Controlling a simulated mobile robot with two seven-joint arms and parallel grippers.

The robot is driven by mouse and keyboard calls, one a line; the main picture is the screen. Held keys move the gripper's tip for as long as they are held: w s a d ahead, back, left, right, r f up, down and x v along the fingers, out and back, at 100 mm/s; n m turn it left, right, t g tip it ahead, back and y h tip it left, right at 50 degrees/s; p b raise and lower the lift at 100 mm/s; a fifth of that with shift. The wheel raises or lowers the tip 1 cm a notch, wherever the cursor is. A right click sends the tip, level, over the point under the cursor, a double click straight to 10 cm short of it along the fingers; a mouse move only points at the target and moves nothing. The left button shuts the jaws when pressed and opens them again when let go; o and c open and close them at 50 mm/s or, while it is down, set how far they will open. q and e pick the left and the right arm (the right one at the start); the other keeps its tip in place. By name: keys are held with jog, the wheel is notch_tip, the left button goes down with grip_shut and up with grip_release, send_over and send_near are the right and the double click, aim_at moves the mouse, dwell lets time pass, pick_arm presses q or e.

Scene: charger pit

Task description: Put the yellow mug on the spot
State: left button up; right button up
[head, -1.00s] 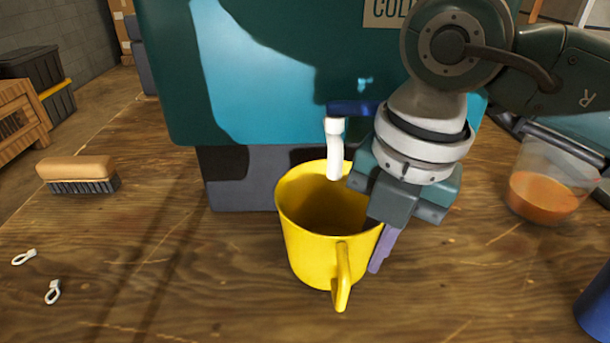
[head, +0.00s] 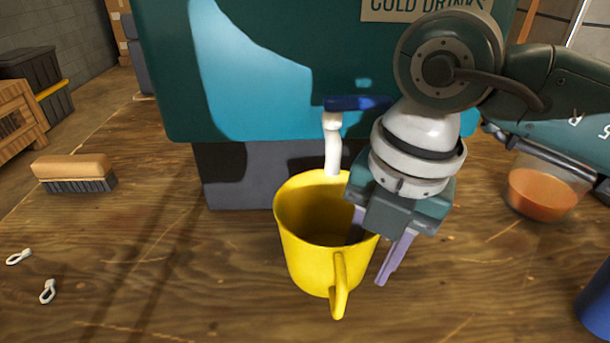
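The yellow mug (head: 312,262) stands upright on the wooden table in front of the drinks machine, its handle towards me. Its far rim is close to the white spout. My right gripper (head: 374,252) is at the mug's right rim, pointing down. One pale purple finger is inside the mug and the other is outside. The fingers look spread, with a gap between the outer finger and the mug wall. My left gripper is not in view. I see no marked spot on the visible table.
The teal drinks machine (head: 270,90) with a blue tap lever (head: 352,104) and white spout (head: 332,148) stands behind the mug. A brush (head: 75,170) and two small white pieces lie left. A clear cup of orange liquid (head: 540,195) and a blue object (head: 597,305) are right.

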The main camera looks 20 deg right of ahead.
jog(key=shift+r, duration=0.25)
notch_tip(320, 180, up, 12)
jog(key=d+p, duration=0.1)
jog(key=p, duration=0.2)
jog(key=shift+s+f, duration=0.15)
jog(key=shift+s, duration=0.3)
jog(key=shift+c, duration=0.3)
